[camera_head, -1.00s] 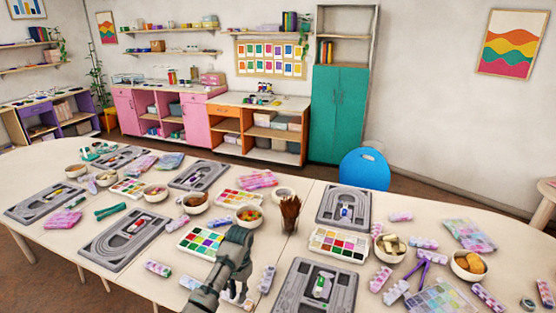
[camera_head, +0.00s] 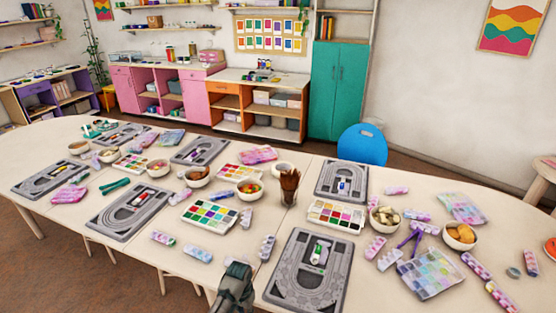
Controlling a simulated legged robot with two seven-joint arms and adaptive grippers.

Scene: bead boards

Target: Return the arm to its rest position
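One of my arms (camera_head: 234,290) shows at the bottom centre of the head view, low in front of the table's near edge. Only a dark grey stub of it is in the frame. No other arm of mine shows. The table (camera_head: 140,262) carries grey bead boards, one of them (camera_head: 308,275) just right of the arm.
Paint palettes (camera_head: 210,215), bowls (camera_head: 249,190), bead packs (camera_head: 198,253) and a cup of brushes (camera_head: 289,188) crowd the table. A blue chair (camera_head: 362,145) stands behind it. Some bare tabletop lies near the front edge, left of the arm.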

